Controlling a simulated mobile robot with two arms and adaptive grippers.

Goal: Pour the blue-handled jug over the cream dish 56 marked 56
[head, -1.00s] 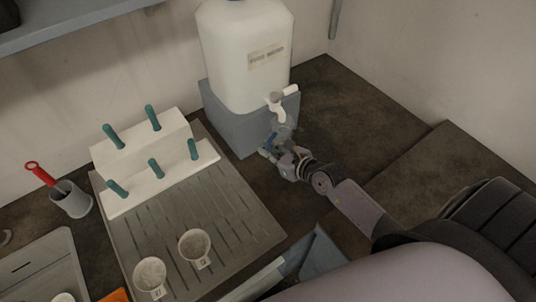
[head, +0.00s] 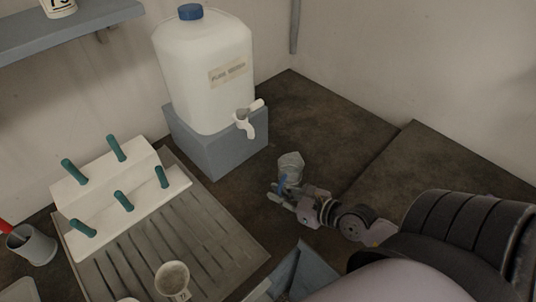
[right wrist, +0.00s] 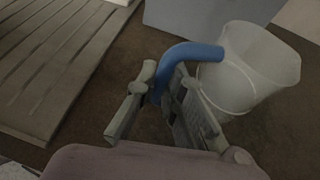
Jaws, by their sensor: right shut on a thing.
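The jug (head: 291,165), translucent with a blue handle (right wrist: 190,53), is in front of the water container, clear of its tap. In the right wrist view the jug (right wrist: 258,72) looks roughly upright; I cannot tell how full it is. My right gripper (head: 283,191) is shut on the handle, its fingers (right wrist: 165,92) on either side of it. A cream dish (head: 173,279) with a tag stands on the grooved drainboard, left of the gripper; its number is not legible. Another dish (head: 126,299) is mostly cut off at the bottom edge. My left gripper is out of view.
The white water container (head: 205,75) with a tap (head: 247,122) stands on a grey block (head: 208,148). A white rack with teal pegs (head: 110,190) sits on the drainboard (head: 205,222). A grey cup (head: 32,245) is at far left. Dark counter is clear right of the block.

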